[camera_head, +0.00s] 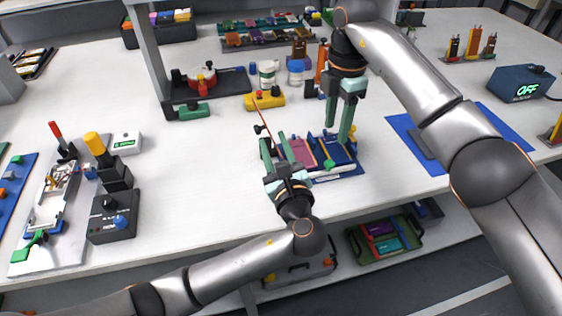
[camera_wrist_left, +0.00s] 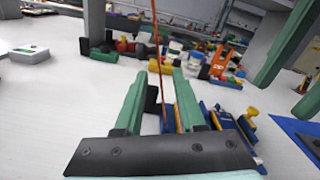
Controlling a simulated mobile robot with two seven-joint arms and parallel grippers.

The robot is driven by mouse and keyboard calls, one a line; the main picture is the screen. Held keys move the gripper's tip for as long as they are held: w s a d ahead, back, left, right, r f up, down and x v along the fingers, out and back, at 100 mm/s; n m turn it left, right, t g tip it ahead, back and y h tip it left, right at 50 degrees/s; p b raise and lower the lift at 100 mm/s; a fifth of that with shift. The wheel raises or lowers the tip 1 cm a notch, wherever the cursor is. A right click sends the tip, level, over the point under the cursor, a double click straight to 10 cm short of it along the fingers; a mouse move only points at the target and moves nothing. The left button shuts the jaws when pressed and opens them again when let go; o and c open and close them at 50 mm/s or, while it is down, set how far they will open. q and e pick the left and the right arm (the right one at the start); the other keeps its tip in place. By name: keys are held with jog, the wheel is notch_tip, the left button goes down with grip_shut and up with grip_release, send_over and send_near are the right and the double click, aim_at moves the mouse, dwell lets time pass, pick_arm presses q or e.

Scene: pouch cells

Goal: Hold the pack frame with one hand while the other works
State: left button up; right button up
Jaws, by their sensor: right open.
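The pack frame (camera_head: 357,171) is a blue tray on the white table, holding a reddish-pink flat cell (camera_head: 299,152) and dark blue parts (camera_head: 338,152). It is partly hidden by my grippers. My left gripper (camera_head: 275,142) is at the frame's left side with its fingers apart. In the left wrist view its fingers (camera_wrist_left: 160,75) straddle a gap with a thin orange line and a black piece; contact with the frame cannot be told. My right gripper (camera_head: 338,140) is open, pointing down over the frame's right half, and its fingers also show in the left wrist view (camera_wrist_left: 291,75).
A yellow block (camera_head: 265,101) and white and blue jars (camera_head: 268,73) stand behind the frame. A blue mat (camera_head: 405,130) lies to the right, partly under my right arm. The table between is mostly clear.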

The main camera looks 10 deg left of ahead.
aim_at(271, 136)
pick_arm(q)
jog(key=shift+x, duration=1.75)
jog(key=shift+c, duration=0.3)
grip_shut()
